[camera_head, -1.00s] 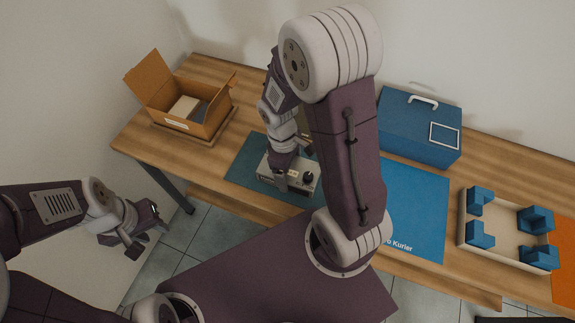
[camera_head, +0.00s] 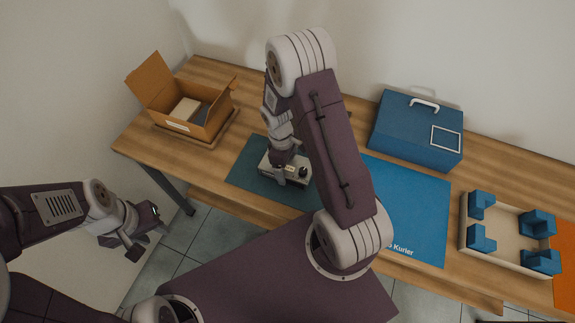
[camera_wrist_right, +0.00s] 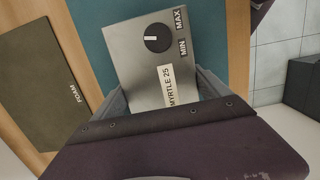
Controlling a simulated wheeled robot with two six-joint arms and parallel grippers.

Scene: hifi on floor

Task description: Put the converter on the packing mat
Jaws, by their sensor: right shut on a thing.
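The converter (camera_head: 266,167) is a grey box with a black dial; it shows in the head view over the teal mat (camera_head: 245,176). In the right wrist view the converter (camera_wrist_right: 148,68) bears the label "MYRTLE 25" and a MIN–MAX dial. My right gripper (camera_head: 292,177) is shut on the converter, with a finger along each side in the wrist view (camera_wrist_right: 165,95). I cannot tell whether the converter touches the teal mat. A blue mat (camera_head: 415,205) printed "Kurier" lies to the right, partly behind my right arm. My left gripper (camera_head: 143,231) is open and empty, left of the table.
An open cardboard box (camera_head: 208,118) stands at the back left. A blue case (camera_head: 415,130) stands behind the blue mat. A tray (camera_head: 505,222) with blue corner blocks and an orange sheet (camera_head: 565,265) are at the right. A dark pad marked FOAM (camera_wrist_right: 45,90) shows in the wrist view.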

